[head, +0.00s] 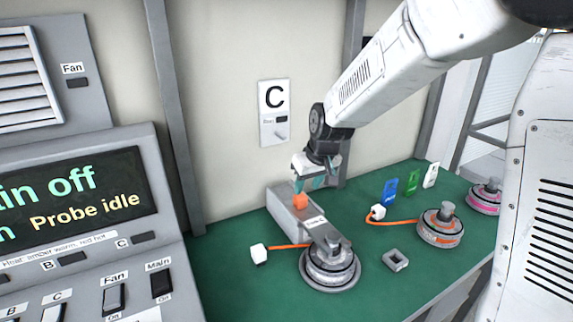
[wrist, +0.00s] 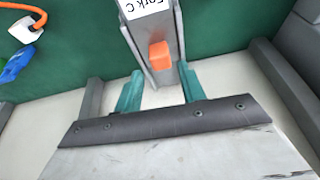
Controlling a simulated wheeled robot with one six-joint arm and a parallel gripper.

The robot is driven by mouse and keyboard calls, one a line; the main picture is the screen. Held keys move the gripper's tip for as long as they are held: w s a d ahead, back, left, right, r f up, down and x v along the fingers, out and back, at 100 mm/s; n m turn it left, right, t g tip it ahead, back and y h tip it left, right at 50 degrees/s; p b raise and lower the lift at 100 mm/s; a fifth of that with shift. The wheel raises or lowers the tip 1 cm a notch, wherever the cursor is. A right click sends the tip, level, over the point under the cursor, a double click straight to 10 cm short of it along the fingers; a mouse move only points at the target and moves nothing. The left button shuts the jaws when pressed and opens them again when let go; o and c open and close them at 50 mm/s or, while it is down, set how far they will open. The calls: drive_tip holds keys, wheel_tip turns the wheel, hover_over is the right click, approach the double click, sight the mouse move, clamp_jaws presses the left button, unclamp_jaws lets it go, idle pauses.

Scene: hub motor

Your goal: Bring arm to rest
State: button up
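My gripper (head: 309,183) has teal fingers. It hangs just above an orange block (head: 300,201) on a grey bracket (head: 291,217) that stands at the wall side of the green bench. In the wrist view the fingers (wrist: 160,78) are spread apart with nothing between their tips. The orange block (wrist: 159,55) lies just beyond them and is narrower than the gap. The bracket's label reads "Fork C" in the wrist view (wrist: 148,6). My arm reaches in from the upper right, bent down at the wrist.
A round hub motor (head: 330,268) sits at the bracket's front, with a white plug (head: 259,254) on an orange cable. A second motor (head: 440,230), a grey square part (head: 395,261) and coloured cards (head: 412,183) are to the right. A control panel (head: 85,220) stands at left.

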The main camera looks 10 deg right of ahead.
drive_tip(key=s, duration=0.1)
drive_tip(key=s+g, duration=0.1)
drive_tip(key=s, duration=0.1)
drive_tip(key=s+f+g, duration=0.1)
drive_tip(key=s, duration=0.1)
drive_tip(key=shift+s+d+f+m, duration=0.1)
drive_tip(key=shift+s+d+m, duration=0.1)
drive_tip(key=shift+d+m, duration=0.1)
drive_tip(key=s+d+r, duration=0.2)
drive_tip(key=s+r, duration=0.1)
drive_tip(key=s, duration=0.6)
drive_tip(key=s+d+r+m, duration=0.1)
drive_tip(key=s+r, duration=0.3)
drive_tip(key=s, duration=0.6)
drive_tip(key=s+d+r+m+h, duration=0.1)
drive_tip(key=s+d+r, duration=0.2)
drive_tip(key=s, duration=0.7)
drive_tip(key=shift+s+r+g, duration=0.2)
drive_tip(key=shift+r+g, duration=0.1)
drive_tip(key=shift+r, duration=0.25)
